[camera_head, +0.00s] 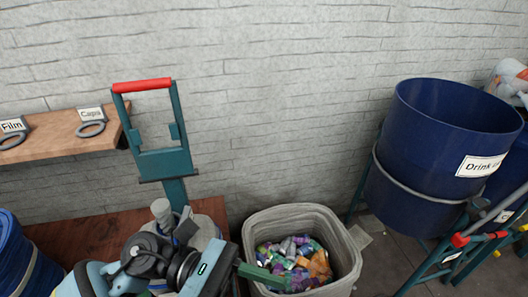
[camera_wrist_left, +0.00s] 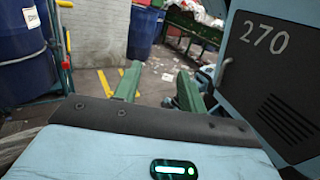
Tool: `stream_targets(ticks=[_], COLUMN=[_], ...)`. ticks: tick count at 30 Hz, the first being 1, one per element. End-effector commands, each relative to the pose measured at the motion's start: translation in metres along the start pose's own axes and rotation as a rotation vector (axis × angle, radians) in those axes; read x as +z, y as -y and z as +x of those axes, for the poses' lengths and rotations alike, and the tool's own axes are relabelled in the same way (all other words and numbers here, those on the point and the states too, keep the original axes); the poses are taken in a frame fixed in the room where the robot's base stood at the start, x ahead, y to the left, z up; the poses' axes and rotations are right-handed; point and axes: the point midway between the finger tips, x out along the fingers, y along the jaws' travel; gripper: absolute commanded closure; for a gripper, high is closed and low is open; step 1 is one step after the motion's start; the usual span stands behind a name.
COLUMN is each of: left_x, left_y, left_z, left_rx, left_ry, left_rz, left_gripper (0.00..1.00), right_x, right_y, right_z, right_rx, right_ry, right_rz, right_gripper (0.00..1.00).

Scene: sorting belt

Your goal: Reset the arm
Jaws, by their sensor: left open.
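My left arm comes in at the bottom left of the head view. I cannot make out my right gripper in either view.
The grey bin (camera_head: 343,235) holds several crumpled colourful items. A dark blue barrel (camera_head: 425,135) labelled "Drink" stands right, near teal frames with red parts. A teal hand truck (camera_head: 165,163) with a red handle and a wooden shelf (camera_head: 58,141) are left. The wall is behind.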

Motion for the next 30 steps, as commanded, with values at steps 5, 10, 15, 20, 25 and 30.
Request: stream_targets(ticks=[5, 10, 15, 20, 25, 30], left_x=[0.02, 0.009, -0.036, -0.105, -0.191, -0.258], left_y=[-0.019, -0.04, -0.047, -0.026, 0.031, 0.107], left_z=[-0.007, -0.039, -0.083, -0.122, -0.151, -0.158], left_rx=[0.193, 0.355, 0.503, 0.63, 0.755, -0.744], left_ry=[0.369, 0.723, 1.095, 1.474, 1.92, -2.037], left_rz=[-0.427, -0.854, -1.281, -1.666, -2.024, 1.962], left_gripper=[0.59, 0.59, 0.59, 0.59, 0.59, 0.59], right_x=[-0.011, -0.015, -0.024, -0.038, -0.053, -0.063], right_y=[-0.001, -0.002, -0.004, -0.005, -0.007, -0.008], right_z=[-0.006, -0.011, -0.014, -0.018, -0.021, -0.024], right_rx=[0.003, 0.005, 0.007, 0.01, 0.013, 0.016], right_ry=[-0.015, -0.021, -0.035, -0.059, -0.086, -0.106], right_rz=[-0.005, -0.009, -0.014, -0.02, -0.025, -0.029], right_gripper=[0.53, 0.53, 0.53, 0.53, 0.53, 0.53])
